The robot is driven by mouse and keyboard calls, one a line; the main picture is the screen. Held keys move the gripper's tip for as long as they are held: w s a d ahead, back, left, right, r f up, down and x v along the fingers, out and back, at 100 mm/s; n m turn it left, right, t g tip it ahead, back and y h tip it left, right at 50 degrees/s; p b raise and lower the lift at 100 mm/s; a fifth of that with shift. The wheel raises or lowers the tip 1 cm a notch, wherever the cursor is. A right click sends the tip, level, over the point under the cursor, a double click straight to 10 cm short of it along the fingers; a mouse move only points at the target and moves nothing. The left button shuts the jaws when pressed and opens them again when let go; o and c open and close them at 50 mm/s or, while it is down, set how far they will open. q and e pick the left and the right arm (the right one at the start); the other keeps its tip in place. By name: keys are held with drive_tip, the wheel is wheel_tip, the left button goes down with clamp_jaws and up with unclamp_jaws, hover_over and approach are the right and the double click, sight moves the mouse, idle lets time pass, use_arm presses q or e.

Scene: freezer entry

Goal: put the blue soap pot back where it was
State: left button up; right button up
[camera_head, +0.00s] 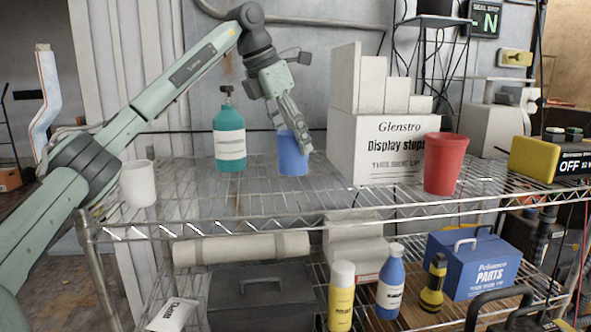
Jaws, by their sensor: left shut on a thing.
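The blue soap pot (291,160) is a plain blue cup, upright at the top wire shelf (250,205), between a teal pump bottle and a white box. My left gripper (296,138) comes down from above and is shut on the pot's rim at its right side. The pot's base is at the shelf's level; I cannot tell whether it touches the wires. My right gripper is not in view.
The teal pump bottle (229,138) stands close left of the pot. The Glenstro display box (375,148) is close right, with a red cup (444,163) beyond. A white cup (138,184) stands at the left end. Shelf front is clear.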

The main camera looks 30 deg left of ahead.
sight(293, 162)
use_arm(q)
drive_tip(key=shift+f, duration=0.8)
wheel_tip(293, 162, down, 3)
drive_tip(key=shift+f, duration=0.25)
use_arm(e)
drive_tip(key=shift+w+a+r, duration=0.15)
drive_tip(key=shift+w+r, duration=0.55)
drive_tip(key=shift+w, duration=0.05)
use_arm(q)
drive_tip(key=shift+f, duration=0.1)
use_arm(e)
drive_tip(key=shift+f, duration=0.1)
use_arm(q)
drive_tip(key=o, duration=1.2)
drive_tip(key=shift+o, duration=0.2)
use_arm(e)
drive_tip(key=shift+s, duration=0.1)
